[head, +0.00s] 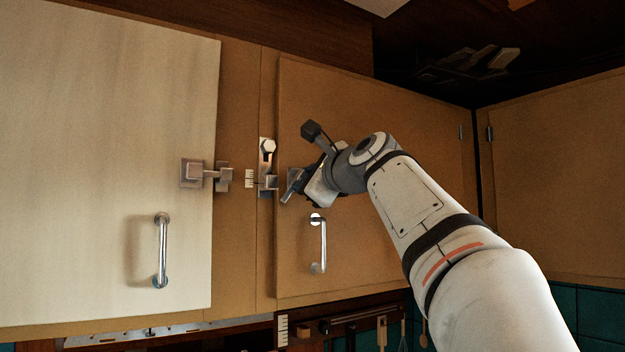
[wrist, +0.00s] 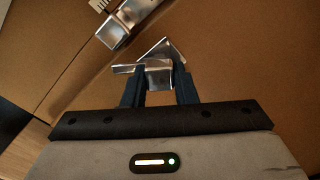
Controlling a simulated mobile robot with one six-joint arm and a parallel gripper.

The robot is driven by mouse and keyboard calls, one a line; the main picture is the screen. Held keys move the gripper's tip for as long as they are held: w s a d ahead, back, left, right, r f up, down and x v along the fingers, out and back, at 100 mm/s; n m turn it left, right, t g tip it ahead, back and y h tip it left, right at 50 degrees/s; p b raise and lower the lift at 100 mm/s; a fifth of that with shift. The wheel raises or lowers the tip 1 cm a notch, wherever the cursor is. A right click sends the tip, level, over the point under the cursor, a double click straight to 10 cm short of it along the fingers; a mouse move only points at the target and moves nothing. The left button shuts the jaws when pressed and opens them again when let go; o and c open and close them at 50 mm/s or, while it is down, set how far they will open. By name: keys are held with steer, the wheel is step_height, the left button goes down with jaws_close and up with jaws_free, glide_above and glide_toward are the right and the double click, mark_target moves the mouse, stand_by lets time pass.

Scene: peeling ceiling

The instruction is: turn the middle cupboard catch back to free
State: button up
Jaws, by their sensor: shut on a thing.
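The middle cupboard catch is a small metal piece on the brown middle door (head: 375,235), near its left edge. In the wrist view the catch (wrist: 157,72) sits between the two dark fingertips. My gripper (head: 293,188) is shut on it, and the fingers also show in the wrist view (wrist: 161,84). In the head view the gripper hides much of the catch. A metal keeper (head: 268,182) is on the frame strip just left of it. In the wrist view a gap shows between the keeper (wrist: 122,27) and the gripped catch; its exact angle is hard to tell.
The cream left door (head: 90,160) has its own catch (head: 193,174), reaching right toward the frame, and a bar handle (head: 161,250). Another bar handle (head: 318,243) is just below my gripper. A brown right cupboard (head: 560,185) stands at an angle. Utensils hang below.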

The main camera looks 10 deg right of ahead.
steer(key=c, duration=0.3)
steer(key=shift+d, duration=0.15)
steer(key=shift+r+n, duration=0.1)
steer(key=shift+n, duration=0.2)
steer(key=shift+n+b, duration=0.7)
steer(key=shift+n, duration=2.5)
